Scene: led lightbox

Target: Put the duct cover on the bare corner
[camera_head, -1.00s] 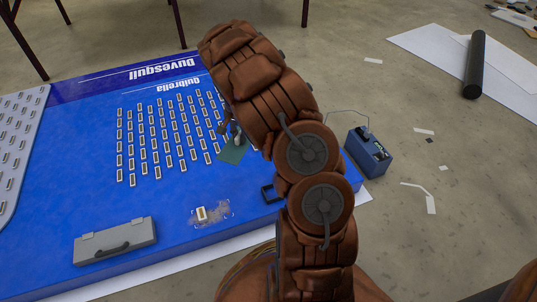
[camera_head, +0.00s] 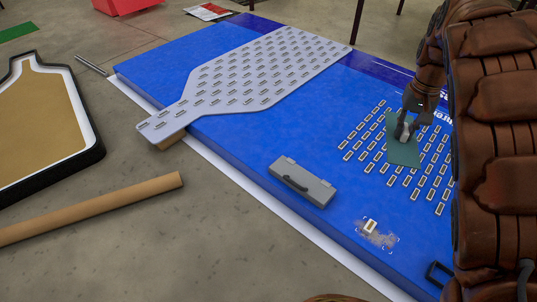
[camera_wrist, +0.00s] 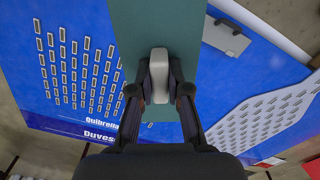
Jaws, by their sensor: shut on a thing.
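A flat teal plate (camera_head: 402,152) with a pale raised block on it appears to be the duct cover. My gripper (camera_head: 404,122) is shut on that pale block (camera_wrist: 159,75) and holds the plate over the rows of small modules on the blue panel (camera_head: 240,150). I cannot tell its height above the panel. In the wrist view the teal plate (camera_wrist: 130,25) runs up out of the picture. A scuffed grey patch (camera_head: 380,238) with pale corner marks, perhaps the bare corner, lies near the panel's front edge. A small module (camera_head: 370,226) sits at it.
A grey case (camera_head: 302,182) with a dark handle lies on the panel. A grey bottle-shaped board (camera_head: 165,124) with several modules lies across its left part. A black square frame (camera_head: 437,274) is near the right. A cardboard tube (camera_head: 90,209) lies on the floor.

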